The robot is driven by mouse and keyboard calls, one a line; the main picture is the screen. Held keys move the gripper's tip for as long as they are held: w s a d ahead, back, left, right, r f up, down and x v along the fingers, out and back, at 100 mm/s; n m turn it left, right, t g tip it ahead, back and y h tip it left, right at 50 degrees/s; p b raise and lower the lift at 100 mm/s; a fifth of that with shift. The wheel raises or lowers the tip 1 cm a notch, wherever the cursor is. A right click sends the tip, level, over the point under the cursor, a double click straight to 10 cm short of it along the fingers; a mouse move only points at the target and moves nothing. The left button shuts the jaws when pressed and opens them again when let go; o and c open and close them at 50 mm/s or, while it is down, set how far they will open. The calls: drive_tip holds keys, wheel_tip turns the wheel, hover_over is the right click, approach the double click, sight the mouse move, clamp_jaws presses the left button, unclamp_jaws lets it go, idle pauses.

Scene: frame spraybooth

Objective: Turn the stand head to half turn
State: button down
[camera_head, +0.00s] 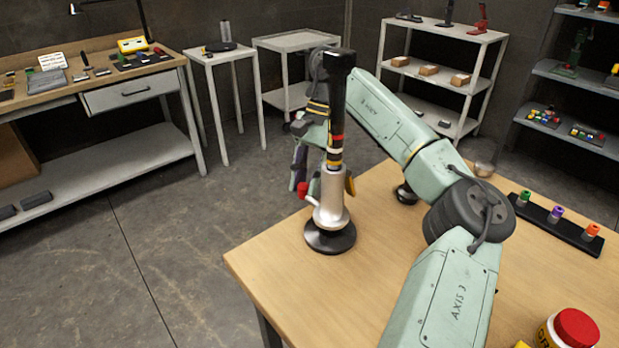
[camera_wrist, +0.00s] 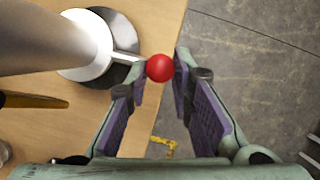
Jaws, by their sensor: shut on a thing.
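A short lever with a red knob (camera_head: 303,189) sticks out of the head to the left. In the wrist view the red knob (camera_wrist: 159,67) sits between the fingertips, with the white collar (camera_wrist: 85,50) at the upper left. My gripper (camera_wrist: 161,70) is shut on the knob. In the head view the stand partly hides my gripper.
A black rack with coloured caps (camera_head: 556,214) and a red-lidded jar (camera_head: 575,328) are on the table's right side. A yellow piece (camera_head: 350,185) projects from the stand's right. Floor is open left of the table; a workbench (camera_head: 110,75) and shelves (camera_head: 440,75) stand behind.

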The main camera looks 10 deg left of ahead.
drive_tip(key=shift+s+a+f+n, duration=0.35)
drive_tip(key=shift+s+a+n, duration=0.05)
drive_tip(key=shift+a, duration=0.1)
drive_tip(key=c, duration=1.4)
unclamp_jaws()
drive_tip(key=shift+a, duration=0.15)
drive_tip(key=shift+r, duration=0.2)
drive_tip(key=shift+w+d+r, duration=0.2)
drive_tip(key=shift+w+r, duration=0.05)
drive_tip(key=shift+r, duration=0.15)
drive_tip(key=v, duration=1.1)
drive_tip(key=shift+w+r, duration=0.1)
drive_tip(key=shift+a, duration=0.1)
